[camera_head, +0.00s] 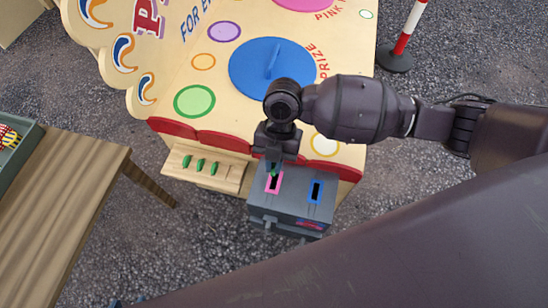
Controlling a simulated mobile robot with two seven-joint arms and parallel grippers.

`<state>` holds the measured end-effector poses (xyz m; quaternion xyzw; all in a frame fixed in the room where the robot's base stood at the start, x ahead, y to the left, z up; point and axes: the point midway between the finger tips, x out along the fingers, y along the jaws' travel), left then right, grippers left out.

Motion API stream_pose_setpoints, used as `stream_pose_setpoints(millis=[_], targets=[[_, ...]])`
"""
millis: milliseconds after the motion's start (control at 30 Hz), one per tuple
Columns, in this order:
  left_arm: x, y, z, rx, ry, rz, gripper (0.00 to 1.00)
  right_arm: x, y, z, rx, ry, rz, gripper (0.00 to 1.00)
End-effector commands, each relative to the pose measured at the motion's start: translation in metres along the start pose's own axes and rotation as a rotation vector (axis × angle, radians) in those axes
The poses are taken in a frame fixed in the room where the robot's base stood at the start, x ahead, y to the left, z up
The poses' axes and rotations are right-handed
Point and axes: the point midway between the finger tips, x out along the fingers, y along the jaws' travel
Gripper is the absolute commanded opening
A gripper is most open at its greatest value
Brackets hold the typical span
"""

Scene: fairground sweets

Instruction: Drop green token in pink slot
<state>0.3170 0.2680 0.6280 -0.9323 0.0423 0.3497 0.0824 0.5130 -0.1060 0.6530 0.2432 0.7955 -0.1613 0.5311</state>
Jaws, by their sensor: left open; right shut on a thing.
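A grey box (291,209) stands below the front edge of the game board. Its top has a pink-rimmed slot (274,184) on the left and a blue-rimmed slot (316,191) on the right. My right gripper (274,163) points down over the pink slot, shut on a green token (274,170). Only a small green part of this token shows between the fingers. I cannot tell whether its lower edge is inside the slot. Three more green tokens (200,165) stand in a row on a wooden rack (228,179) left of the box. My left gripper is not clearly in view.
The cream game board (180,75) has coloured circles and a large blue disc (271,68) behind my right gripper. A wooden table (60,190) with a green tray (18,150) is at the left. A red-and-white post (408,35) stands at the upper right. Gravel lies between.

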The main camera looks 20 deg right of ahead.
Motion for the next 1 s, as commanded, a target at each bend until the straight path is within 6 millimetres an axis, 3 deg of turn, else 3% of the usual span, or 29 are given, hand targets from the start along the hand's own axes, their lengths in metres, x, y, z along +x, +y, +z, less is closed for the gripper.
stream_pose_setpoints(millis=[500,1000], targets=[[0.008,0.005,0.001,0.051,0.017,0.009,0.43,0.042,-0.001,0.016,0.003,0.007,-0.003,0.0],[0.011,0.006,-0.01,0.065,0.044,0.011,0.43,0.053,0.0,0.022,0.0,0.0,0.0,0.0]])
